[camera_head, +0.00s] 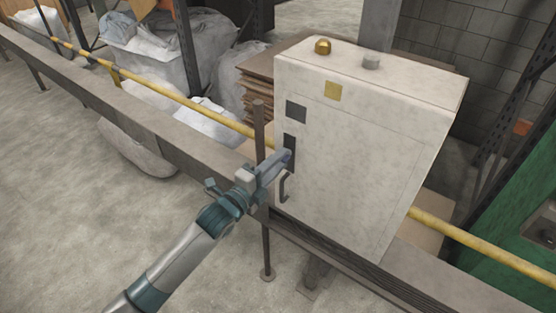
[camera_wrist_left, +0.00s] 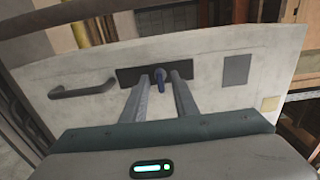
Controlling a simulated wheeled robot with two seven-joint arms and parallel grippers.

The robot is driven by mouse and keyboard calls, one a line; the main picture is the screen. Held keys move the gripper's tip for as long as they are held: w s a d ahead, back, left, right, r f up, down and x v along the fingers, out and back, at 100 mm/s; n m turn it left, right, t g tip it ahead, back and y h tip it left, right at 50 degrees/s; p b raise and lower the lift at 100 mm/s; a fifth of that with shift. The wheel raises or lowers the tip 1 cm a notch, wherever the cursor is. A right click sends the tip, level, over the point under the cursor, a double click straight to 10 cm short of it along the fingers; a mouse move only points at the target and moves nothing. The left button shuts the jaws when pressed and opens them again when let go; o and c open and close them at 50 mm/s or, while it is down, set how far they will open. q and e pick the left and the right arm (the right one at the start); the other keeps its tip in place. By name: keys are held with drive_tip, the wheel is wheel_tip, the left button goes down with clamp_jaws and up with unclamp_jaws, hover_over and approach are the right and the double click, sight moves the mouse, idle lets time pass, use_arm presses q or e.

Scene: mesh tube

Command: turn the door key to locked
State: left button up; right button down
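The pale cabinet (camera_head: 350,160) has a closed-looking door on its front, which also fills the left wrist view (camera_wrist_left: 215,80). A dark lock plate (camera_head: 289,140) sits near the door's left edge; it also shows in the left wrist view (camera_wrist_left: 192,67). Gaps seem to remain beside the key. In the head view the gripper hides the key.
A dark door handle (camera_head: 284,187) is just below the lock plate. A yellow rail (camera_head: 190,101) and a brown post (camera_head: 264,205) run close to the cabinet's left side. White sacks (camera_head: 205,122) lie behind the rail.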

use_arm(q)
clamp_jaws()
drive_tip(key=shift+n, duration=0.4)
drive_tip(key=n+p, duration=0.3)
drive_tip(key=n, duration=1.4)
idle(0.3)
idle(0.5)
unclamp_jaws()
